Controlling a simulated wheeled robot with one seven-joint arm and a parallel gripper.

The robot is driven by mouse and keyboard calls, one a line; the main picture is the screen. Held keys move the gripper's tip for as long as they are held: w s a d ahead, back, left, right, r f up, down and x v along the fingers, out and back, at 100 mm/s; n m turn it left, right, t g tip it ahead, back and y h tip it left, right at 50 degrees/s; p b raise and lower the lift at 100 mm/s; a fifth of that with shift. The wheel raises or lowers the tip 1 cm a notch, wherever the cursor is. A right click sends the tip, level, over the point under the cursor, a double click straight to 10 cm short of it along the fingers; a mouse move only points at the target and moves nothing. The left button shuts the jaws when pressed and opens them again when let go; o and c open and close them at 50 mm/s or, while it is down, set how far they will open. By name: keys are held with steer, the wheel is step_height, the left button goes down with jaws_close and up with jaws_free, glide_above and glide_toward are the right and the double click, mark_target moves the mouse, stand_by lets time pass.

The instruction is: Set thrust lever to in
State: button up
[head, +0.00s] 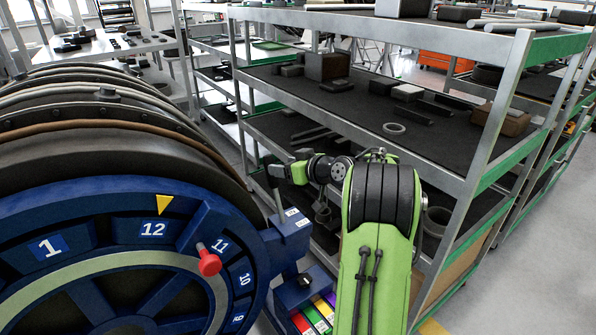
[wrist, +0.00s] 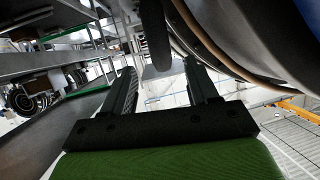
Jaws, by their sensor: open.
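A blue housing (head: 290,222) with small white labels stands at the right edge of the large blue numbered wheel. A thin dark lever (head: 277,198) rises beside it; this appears to be the thrust lever, and its labels are too small to read. My gripper (head: 270,168) is just above and beside the lever's top, partly hidden by its own side-on pose. In the wrist view my gripper (wrist: 160,75) is open and empty. A dark rounded bar (wrist: 155,38), which looks like the lever's handle, shows beyond and between the fingertips; I cannot tell whether they touch.
The blue wheel (head: 98,235) has a red knob (head: 209,263) and a yellow pointer (head: 164,203) near 12. A lower blue box (head: 297,287) has coloured strips. Metal shelving (head: 480,130) with parts stands close on the right. The grey floor (head: 540,270) is clear.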

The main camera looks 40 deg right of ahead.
steer(key=v, duration=0.6)
steer(key=s+a+g, duration=0.1)
steer(key=s+a, duration=0.1)
steer(key=a, duration=0.4)
steer(key=s+a+r+g, duration=0.1)
steer(key=s+a+g, duration=0.1)
steer(key=a, duration=0.5)
steer(key=s+a+n+g, duration=0.1)
steer(key=s+a, duration=0.1)
steer(key=a, duration=0.4)
steer(key=shift+a+r, duration=0.35)
steer(key=shift+r, duration=0.05)
steer(key=s+a+f+g, duration=0.2)
steer(key=s+a+f, duration=0.1)
steer(key=s, duration=0.7)
steer(key=s+a+f+m+g+h, duration=0.1)
steer(key=s+a+f+g, duration=0.1)
steer(key=s, duration=0.9)
steer(key=shift+a+f, duration=0.5)
steer(key=shift+a, duration=0.45)
